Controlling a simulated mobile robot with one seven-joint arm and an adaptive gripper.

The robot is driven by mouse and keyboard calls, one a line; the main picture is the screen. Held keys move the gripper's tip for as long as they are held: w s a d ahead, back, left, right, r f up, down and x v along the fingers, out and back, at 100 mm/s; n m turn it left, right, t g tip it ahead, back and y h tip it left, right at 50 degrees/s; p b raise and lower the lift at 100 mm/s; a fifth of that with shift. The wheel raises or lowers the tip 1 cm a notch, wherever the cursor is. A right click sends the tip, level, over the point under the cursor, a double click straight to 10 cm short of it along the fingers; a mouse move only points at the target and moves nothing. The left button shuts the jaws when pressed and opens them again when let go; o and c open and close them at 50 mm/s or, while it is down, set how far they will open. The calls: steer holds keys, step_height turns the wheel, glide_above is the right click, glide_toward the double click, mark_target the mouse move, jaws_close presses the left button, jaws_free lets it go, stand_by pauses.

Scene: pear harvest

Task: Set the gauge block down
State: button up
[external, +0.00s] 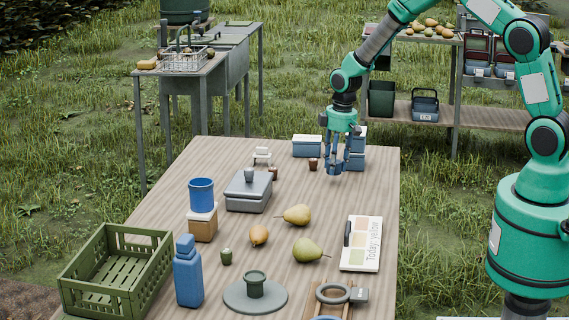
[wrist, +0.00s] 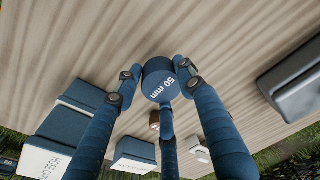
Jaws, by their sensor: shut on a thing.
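The gauge block (wrist: 158,80) is a short dark blue cylinder marked "50 mm" in the wrist view. My gripper (wrist: 160,88) has three blue fingers closed around it. In the external view my gripper (external: 337,165) points down over the far right part of the wooden table (external: 190,165), close to the blue boxes. The block is hard to tell from the fingers there, and the gap under it cannot be judged.
Blue boxes with white labels (external: 306,147) stand beside my gripper. A small brown cup (external: 313,163) is just left of it. A grey lidded box (external: 248,191), pears (external: 308,250) and a "Today: yellow" board (external: 361,243) lie nearer. Bare tabletop lies between.

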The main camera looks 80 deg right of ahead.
mark_target(339, 162)
stand_by(0.3)
steer(key=shift+f+b, duration=0.55)
steer(key=shift+f, duration=1.15)
steer(key=shift+f, duration=0.1)
steer(key=o, duration=1.2)
steer(key=r+p, duration=0.1)
steer(key=r, duration=0.3)
steer(key=s+r+p, duration=0.1)
steer(key=r, duration=0.7)
steer(key=shift+s+p, duration=0.15)
steer(key=shift+p, duration=0.25)
